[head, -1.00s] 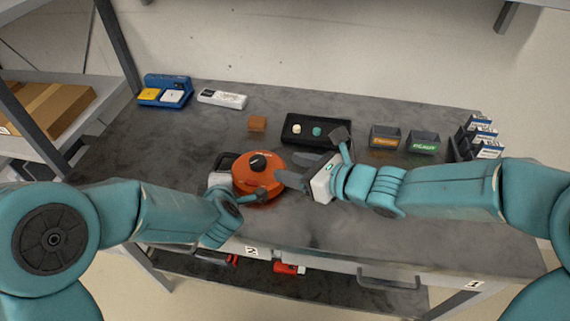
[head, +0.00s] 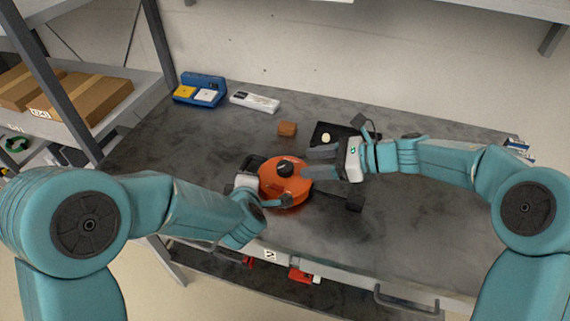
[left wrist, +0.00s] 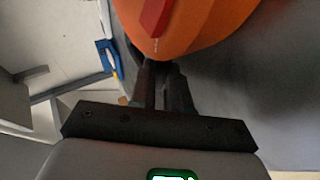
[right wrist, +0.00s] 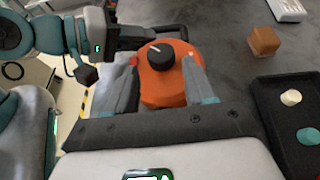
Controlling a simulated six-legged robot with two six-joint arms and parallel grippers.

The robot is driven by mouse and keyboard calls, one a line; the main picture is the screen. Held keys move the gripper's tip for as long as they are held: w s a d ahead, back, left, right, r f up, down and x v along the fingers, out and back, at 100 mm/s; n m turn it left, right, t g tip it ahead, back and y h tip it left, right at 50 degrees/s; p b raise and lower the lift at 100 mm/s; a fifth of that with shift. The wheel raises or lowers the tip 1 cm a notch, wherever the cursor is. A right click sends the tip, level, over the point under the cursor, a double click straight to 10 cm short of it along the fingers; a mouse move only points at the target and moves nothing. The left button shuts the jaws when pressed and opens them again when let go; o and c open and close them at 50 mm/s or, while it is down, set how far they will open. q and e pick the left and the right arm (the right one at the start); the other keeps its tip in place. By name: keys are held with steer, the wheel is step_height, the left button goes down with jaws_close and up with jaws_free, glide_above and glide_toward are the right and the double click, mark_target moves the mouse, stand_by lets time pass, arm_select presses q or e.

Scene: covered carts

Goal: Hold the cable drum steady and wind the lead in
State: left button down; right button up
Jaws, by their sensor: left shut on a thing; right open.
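The orange cable drum (head: 284,185) sits on the dark grey cart top, with a black knob (head: 285,168) on its upper face. It also shows in the right wrist view (right wrist: 165,85) and, close up, in the left wrist view (left wrist: 200,25). My left gripper (head: 262,198) is at the drum's front left; in the left wrist view its fingers (left wrist: 163,85) are shut at the drum's edge. My right gripper (head: 318,162) is open at the drum's right, and in its wrist view its fingers (right wrist: 160,80) stand apart with the drum between or beyond them. I cannot see the lead clearly.
A brown block (head: 287,129) and a black tray (head: 328,133) lie behind the drum. A blue case (head: 201,88) and a white box (head: 254,102) stand at the back. Cardboard boxes (head: 85,98) sit on a shelf at left. The front right of the top is clear.

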mark_target(285, 165)
steer(key=x, duration=0.7)
steer(key=shift+w+a+f, duration=0.1)
steer(key=shift+a+f, duration=0.1)
steer(key=shift+a, duration=0.15)
steer(key=c, duration=0.7)
